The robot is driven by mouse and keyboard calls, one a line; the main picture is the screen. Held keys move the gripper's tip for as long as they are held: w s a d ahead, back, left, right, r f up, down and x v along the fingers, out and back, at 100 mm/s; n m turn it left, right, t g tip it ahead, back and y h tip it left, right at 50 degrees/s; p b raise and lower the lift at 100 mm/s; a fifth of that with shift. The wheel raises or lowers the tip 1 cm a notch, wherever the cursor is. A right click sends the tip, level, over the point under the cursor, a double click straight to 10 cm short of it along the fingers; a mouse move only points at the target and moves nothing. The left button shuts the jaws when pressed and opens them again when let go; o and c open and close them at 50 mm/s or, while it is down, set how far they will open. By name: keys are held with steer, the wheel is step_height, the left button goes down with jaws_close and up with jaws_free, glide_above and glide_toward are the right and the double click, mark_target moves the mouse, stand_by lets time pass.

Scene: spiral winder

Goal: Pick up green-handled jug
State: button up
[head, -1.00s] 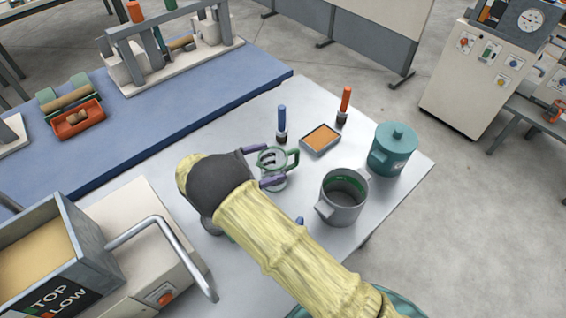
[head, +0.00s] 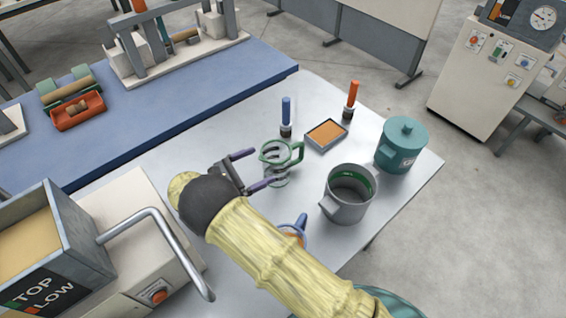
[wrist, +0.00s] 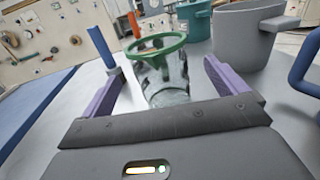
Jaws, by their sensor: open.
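The green-handled jug (head: 276,166) is clear glass with a green rim and a green handle on its right side. It stands upright on the grey table. My gripper (head: 252,169) is open and empty, just left of the jug, its purple fingers pointing toward it. In the wrist view the jug (wrist: 164,75) stands ahead, between the lines of the two spread fingers (wrist: 160,85). The handle is hard to make out in the wrist view.
A grey pot (head: 348,194) stands to the right of the jug, with a teal lidded pot (head: 402,146) beyond. A blue-handled brush (head: 286,116), an orange-handled brush (head: 351,100) and a tray (head: 326,135) stand behind. A blue-handled jug (head: 293,233) is partly hidden by my arm.

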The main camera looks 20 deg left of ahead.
mark_target(278, 157)
steer(key=shift+x, duration=1.1)
steer(key=p+x, duration=0.2)
steer(key=x, duration=0.3)
steer(key=shift+w+f, duration=0.2)
steer(key=c, duration=1.1)
